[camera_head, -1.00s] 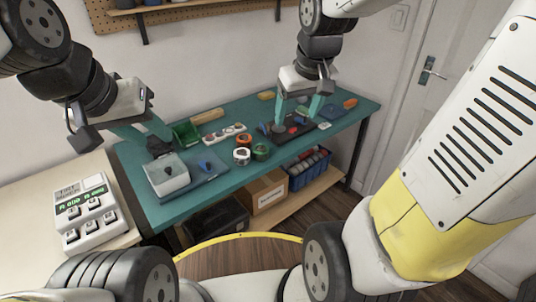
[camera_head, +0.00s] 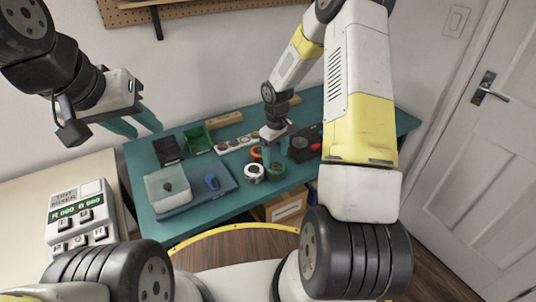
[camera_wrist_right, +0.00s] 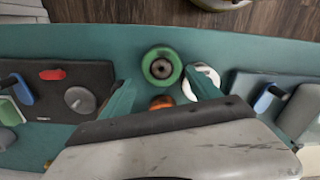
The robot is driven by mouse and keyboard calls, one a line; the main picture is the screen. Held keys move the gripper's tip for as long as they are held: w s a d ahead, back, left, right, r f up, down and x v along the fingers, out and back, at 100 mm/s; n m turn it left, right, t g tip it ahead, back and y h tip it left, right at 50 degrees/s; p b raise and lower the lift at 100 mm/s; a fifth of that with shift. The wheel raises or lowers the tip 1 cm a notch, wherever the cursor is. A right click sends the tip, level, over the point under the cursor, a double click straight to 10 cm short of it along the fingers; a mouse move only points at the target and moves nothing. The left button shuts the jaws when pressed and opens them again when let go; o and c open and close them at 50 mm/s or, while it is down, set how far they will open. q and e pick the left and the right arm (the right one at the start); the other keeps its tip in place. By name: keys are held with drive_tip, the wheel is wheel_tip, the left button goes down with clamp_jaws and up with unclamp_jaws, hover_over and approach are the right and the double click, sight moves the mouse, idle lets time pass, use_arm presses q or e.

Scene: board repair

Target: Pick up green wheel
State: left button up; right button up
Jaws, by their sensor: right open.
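The green wheel (camera_head: 276,172), a thick ring with a dark centre, lies on the teal bench top near its front edge. In the right wrist view the green wheel (camera_wrist_right: 162,66) sits between and slightly beyond the fingertips of my right gripper (camera_wrist_right: 160,82). That gripper is open and empty. In the head view my right gripper (camera_head: 272,148) is behind the wheel, its fingers partly hidden. A white wheel (camera_head: 254,173) and an orange wheel (camera_head: 257,154) lie close by. My left gripper (camera_head: 146,130) is open and empty above the bench's left end.
A green bin (camera_head: 197,139) stands behind. The bench front edge is close to the green wheel.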

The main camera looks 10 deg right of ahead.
sight(276, 166)
drive_tip(key=f, duration=0.5)
drive_tip(key=shift+s+f, duration=0.35)
drive_tip(key=shift+s, duration=0.05)
drive_tip(key=c, duration=1.3)
drive_tip(key=shift+o, duration=0.2)
drive_tip(key=shift+r, duration=0.1)
